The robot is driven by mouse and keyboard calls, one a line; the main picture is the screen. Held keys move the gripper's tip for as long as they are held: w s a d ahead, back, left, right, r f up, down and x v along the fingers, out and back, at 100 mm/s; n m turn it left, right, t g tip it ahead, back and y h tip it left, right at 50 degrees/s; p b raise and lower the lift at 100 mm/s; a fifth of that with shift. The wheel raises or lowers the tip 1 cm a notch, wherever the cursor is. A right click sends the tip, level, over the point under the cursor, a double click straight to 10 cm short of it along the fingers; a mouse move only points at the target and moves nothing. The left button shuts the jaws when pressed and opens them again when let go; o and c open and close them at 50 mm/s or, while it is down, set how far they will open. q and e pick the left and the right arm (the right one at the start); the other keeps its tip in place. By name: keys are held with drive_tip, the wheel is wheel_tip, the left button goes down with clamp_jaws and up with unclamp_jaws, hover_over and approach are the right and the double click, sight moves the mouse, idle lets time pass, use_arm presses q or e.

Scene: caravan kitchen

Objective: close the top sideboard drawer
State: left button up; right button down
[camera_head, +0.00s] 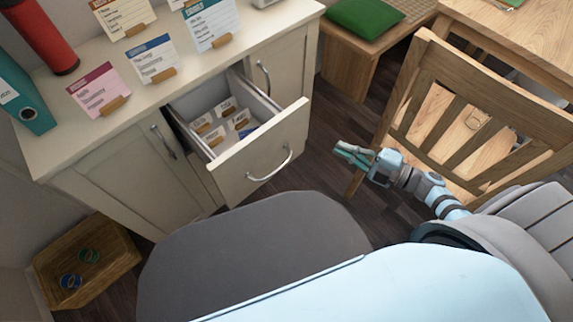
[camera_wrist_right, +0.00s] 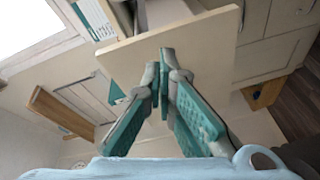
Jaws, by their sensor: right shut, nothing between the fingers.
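The sideboard (camera_head: 125,180) is cream, with its top drawer (camera_head: 265,155) pulled well out. The drawer has a pale front with a curved metal handle (camera_head: 270,166), and several small cards (camera_head: 222,118) stand inside it. My right gripper (camera_head: 342,151) is to the right of the drawer front, apart from it in the head view, with its teal fingers together and nothing between them. In the right wrist view the fingertips (camera_wrist_right: 166,55) meet in front of a pale panel (camera_wrist_right: 215,45) that looks like the drawer front; whether they touch it I cannot tell. My left gripper is not in view.
A wooden chair (camera_head: 455,110) stands close to my right arm. A low wooden bench with a green cushion (camera_head: 362,18) is behind. A wooden crate (camera_head: 110,262) sits on the floor at left.

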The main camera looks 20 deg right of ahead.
sight(290, 154)
drive_tip(key=s+a+r+n+g+y+b, duration=0.1)
drive_tip(key=s+a+r+n+g+y, duration=0.2)
drive_tip(key=s+a+n+g+y, duration=0.45)
drive_tip(key=shift+n+t+h, duration=0.45)
drive_tip(key=shift+n+h, duration=0.4)
drive_tip(key=shift+h, duration=0.1)
drive_tip(key=w+a, duration=0.2)
drive_tip(key=w, duration=0.1)
drive_tip(key=w+a, duration=0.2)
drive_tip(key=w, duration=0.1)
drive_tip(key=w+a+b, duration=0.1)
drive_tip(key=w+a, duration=0.2)
drive_tip(key=shift+w+a+r, duration=0.1)
drive_tip(key=shift+w, duration=0.1)
drive_tip(key=shift+w+a, duration=0.1)
drive_tip(key=shift+w, duration=0.25)
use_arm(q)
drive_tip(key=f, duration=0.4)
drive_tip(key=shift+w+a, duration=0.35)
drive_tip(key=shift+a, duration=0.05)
use_arm(e)
drive_tip(key=shift+w, duration=0.1)
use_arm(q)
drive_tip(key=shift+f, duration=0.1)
use_arm(e)
drive_tip(key=shift+w, duration=0.1)
